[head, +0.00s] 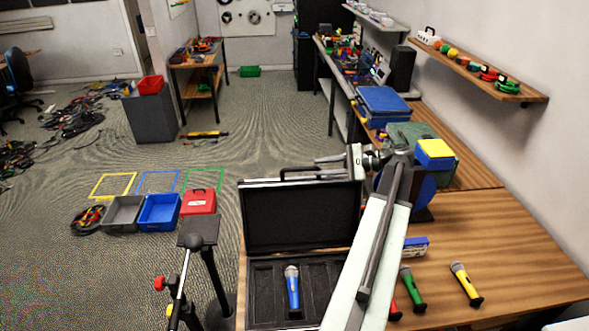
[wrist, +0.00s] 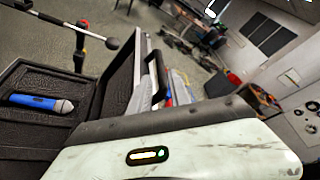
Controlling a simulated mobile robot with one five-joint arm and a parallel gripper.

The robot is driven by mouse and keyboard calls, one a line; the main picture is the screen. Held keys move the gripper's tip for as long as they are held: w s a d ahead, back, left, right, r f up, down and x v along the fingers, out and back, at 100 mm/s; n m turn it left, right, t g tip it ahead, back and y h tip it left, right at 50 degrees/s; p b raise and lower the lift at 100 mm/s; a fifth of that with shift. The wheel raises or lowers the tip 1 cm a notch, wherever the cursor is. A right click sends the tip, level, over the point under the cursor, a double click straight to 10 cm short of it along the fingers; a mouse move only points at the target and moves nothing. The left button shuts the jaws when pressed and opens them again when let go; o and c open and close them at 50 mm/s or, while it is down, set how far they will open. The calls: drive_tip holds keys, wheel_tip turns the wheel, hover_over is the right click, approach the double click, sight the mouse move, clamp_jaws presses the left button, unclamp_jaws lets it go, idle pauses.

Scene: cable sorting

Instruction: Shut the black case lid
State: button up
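The black case (head: 252,300) stands open on the wooden table, its compartmented base facing up. Its lid (head: 303,217) stands about upright at the back edge, with a handle (head: 285,173) on top. A blue microphone (head: 292,288) lies in the base. In the wrist view, the lid (wrist: 122,80) and the blue microphone (wrist: 42,102) show at the left. My gripper (head: 322,160) is by the top right of the lid, pointing left. It holds nothing that I can see; its finger gap is too small to judge. I cannot tell whether it touches the lid.
Red, green (head: 412,288) and yellow (head: 464,283) microphones lie on the table right of the case, partly behind my arm. A blue box (head: 415,246) is behind them. A microphone stand (head: 178,285) is left of the case. Bins (head: 160,212) sit on the floor.

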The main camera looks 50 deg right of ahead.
sight(305, 169)
drive_tip(key=b+x, duration=0.1)
drive_tip(key=x, duration=0.7)
drive_tip(key=shift+a+b, duration=0.1)
drive_tip(key=shift+b, duration=0.3)
drive_tip(key=shift+r, duration=0.1)
clamp_jaws()
idle(0.7)
